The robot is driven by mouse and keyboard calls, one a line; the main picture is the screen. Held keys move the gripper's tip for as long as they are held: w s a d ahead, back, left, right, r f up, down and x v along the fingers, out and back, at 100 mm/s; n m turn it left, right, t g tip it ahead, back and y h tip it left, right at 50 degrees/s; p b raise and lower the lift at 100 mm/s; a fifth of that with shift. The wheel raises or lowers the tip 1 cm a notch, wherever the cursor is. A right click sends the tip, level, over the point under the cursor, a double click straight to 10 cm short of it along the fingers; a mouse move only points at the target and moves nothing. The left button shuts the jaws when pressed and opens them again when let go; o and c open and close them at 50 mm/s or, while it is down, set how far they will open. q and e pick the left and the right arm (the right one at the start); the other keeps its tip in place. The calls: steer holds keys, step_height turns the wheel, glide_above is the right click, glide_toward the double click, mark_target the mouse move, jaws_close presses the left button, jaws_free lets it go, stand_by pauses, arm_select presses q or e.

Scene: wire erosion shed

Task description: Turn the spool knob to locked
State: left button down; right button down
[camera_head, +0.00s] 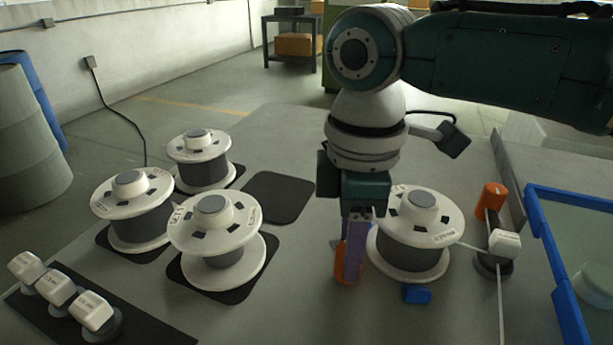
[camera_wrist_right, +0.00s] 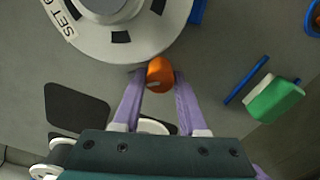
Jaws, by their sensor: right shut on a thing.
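The spool knob (camera_head: 340,274) is orange and stands at the near left edge of the mounted spool (camera_head: 413,258). My right gripper (camera_head: 353,278) points down over it, and its purple fingers hide part of the knob. In the right wrist view the gripper (camera_wrist_right: 159,80) is shut on the knob (camera_wrist_right: 160,70), one finger on each side. The knob shows a small pale mark on its top. The spool's white flange (camera_wrist_right: 95,45) is just beside it. I cannot read a locked mark. My left gripper is not in view.
Several loose spools (camera_head: 215,225) stand on dark pads at left, beside an empty pad (camera_head: 278,198). White blocks (camera_head: 58,290) sit at the front left. A second orange part (camera_head: 491,199) and a white wire guide (camera_head: 504,243) stand at right, near a blue-rimmed tray (camera_head: 560,275).

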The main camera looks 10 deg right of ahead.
steer(key=m+p, duration=0.3)
steer(key=shift+r, duration=0.25)
steer(key=m+p, duration=0.2)
steer(key=m, duration=0.3)
steer(key=shift+a+f+p, duration=0.1)
steer(key=shift+p, duration=0.25)
steer(key=m+p, duration=0.1)
steer(key=m, duration=0.3)
steer(key=m+p, duration=0.1)
steer(key=m, duration=0.3)
steer(key=shift+f, duration=0.1)
steer(key=shift+m, duration=0.4)
steer(key=c, duration=0.5)
jaws_free()
steer(key=shift+o, duration=0.3)
